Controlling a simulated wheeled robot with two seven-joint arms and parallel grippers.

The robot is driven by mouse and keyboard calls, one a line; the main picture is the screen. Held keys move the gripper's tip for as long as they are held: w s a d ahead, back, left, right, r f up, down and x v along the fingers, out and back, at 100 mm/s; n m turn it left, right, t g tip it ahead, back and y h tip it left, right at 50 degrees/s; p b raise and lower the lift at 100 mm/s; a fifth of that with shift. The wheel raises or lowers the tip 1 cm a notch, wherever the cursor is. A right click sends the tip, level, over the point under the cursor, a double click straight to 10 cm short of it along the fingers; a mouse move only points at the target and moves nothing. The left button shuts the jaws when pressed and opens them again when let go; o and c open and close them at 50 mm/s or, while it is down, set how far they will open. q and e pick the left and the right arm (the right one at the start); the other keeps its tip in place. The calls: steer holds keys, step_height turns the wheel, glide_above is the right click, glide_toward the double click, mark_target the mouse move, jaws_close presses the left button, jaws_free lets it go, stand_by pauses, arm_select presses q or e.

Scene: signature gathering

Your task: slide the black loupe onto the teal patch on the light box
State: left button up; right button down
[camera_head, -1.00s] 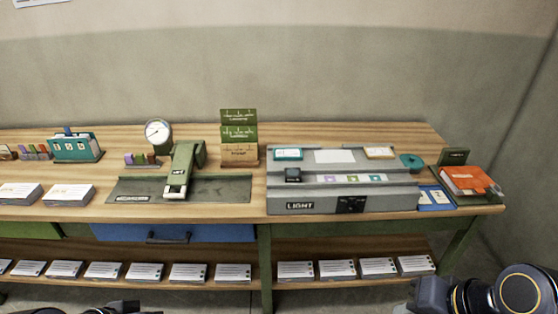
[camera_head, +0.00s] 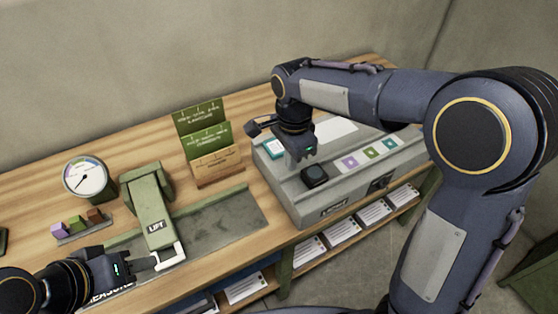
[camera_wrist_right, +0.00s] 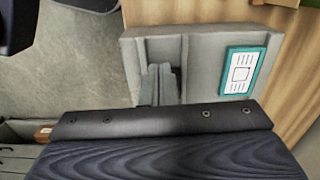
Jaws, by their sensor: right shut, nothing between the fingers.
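The black loupe (camera_head: 314,177) sits at the left end of the grey light box (camera_head: 318,208), left of the patch strip. The strip carries a purple patch (camera_head: 349,162), a green patch (camera_head: 370,152) and, furthest right, the teal patch (camera_head: 389,143). My right gripper (camera_head: 303,153) is shut and empty, low over the box just behind the loupe; I cannot tell whether they touch. In the right wrist view its fingers (camera_wrist_right: 160,85) point at the light box, and the loupe is not visible. My left gripper (camera_head: 145,263) is beside the lift's white handle; its jaw opening is unclear.
A teal-framed card (camera_head: 274,148) lies on the box's back left, also in the right wrist view (camera_wrist_right: 240,72). The green lift device (camera_head: 150,210), a dial gauge (camera_head: 86,178) and a tiered card stand (camera_head: 210,145) are to the left.

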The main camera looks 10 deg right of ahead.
mark_target(300, 187)
step_height(300, 187, down, 10)
steer(key=shift+w+a+f, duration=0.1)
steer(key=shift+w+f, duration=0.05)
steer(key=shift+f, duration=0.05)
steer(key=shift+w+d+r+p, duration=0.15)
steer(key=shift+w+d+p, duration=0.15)
steer(key=shift+d, duration=0.35)
steer(key=shift+w+d+r+p, duration=0.1)
steer(key=shift+w+d+p, duration=0.1)
steer(key=shift+d+p, duration=0.3)
steer(key=shift+w+d, duration=0.2)
steer(key=shift+d, duration=0.45)
